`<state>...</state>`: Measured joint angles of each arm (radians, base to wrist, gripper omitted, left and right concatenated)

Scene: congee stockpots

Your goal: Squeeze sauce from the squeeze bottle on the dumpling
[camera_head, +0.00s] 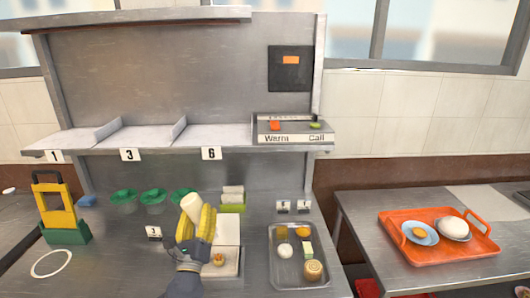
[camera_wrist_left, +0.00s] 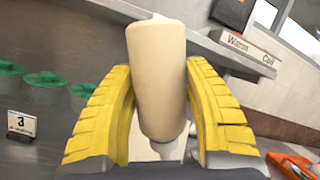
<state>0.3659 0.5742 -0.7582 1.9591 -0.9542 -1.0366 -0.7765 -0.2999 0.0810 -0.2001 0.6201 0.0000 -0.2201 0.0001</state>
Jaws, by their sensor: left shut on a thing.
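My left gripper (camera_head: 197,222), with yellow ridged fingers, is shut on a cream squeeze bottle (camera_head: 191,207). In the left wrist view the bottle (camera_wrist_left: 160,80) stands between the two yellow fingers (camera_wrist_left: 160,110), its narrow whitish nozzle end (camera_wrist_left: 172,150) toward the bottom of the picture. In the head view the bottle is tilted above the counter. A small brownish dumpling (camera_head: 218,259) sits on a pale board (camera_head: 228,243) just right of my left gripper's wrist. The nozzle tip is hidden in the head view. My right gripper is not in view.
Green-lidded containers (camera_head: 153,197) stand behind the gripper. A metal tray (camera_head: 286,277) with several food items lies to the right. A yellow-and-green stand (camera_head: 56,210) is at left. An orange tray (camera_head: 438,262) rests on the right table. A numbered shelf (camera_head: 150,138) overhangs the back.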

